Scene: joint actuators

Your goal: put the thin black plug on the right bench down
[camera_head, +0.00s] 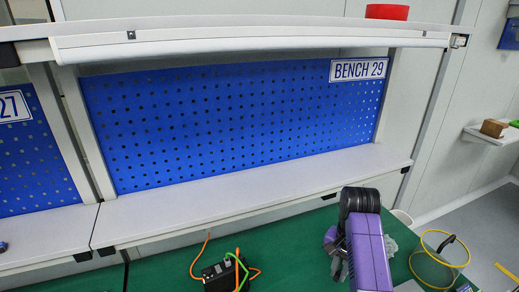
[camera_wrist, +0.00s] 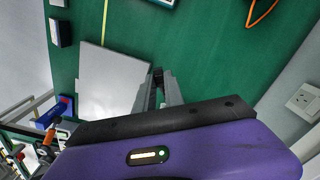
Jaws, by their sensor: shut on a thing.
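In the wrist view my gripper (camera_wrist: 158,80) is shut, with a small dark thing, apparently the thin black plug (camera_wrist: 158,74), between its fingertips. Only a sliver of the plug shows; the fingers hide the rest. The fingers are above the green bench top (camera_wrist: 215,55), at the right edge of a pale grey flat panel (camera_wrist: 112,85). I cannot tell whether the plug touches the surface. In the head view my purple arm reaches over the green bench top (camera_head: 165,268) at the lower right, and it hides the fingertips and the plug.
A black box (camera_head: 220,275) with orange and green cables stands on the bench. A pale ledge (camera_head: 250,185) and blue pegboard (camera_head: 230,120) marked BENCH 29 stand behind. Some green surface between is clear.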

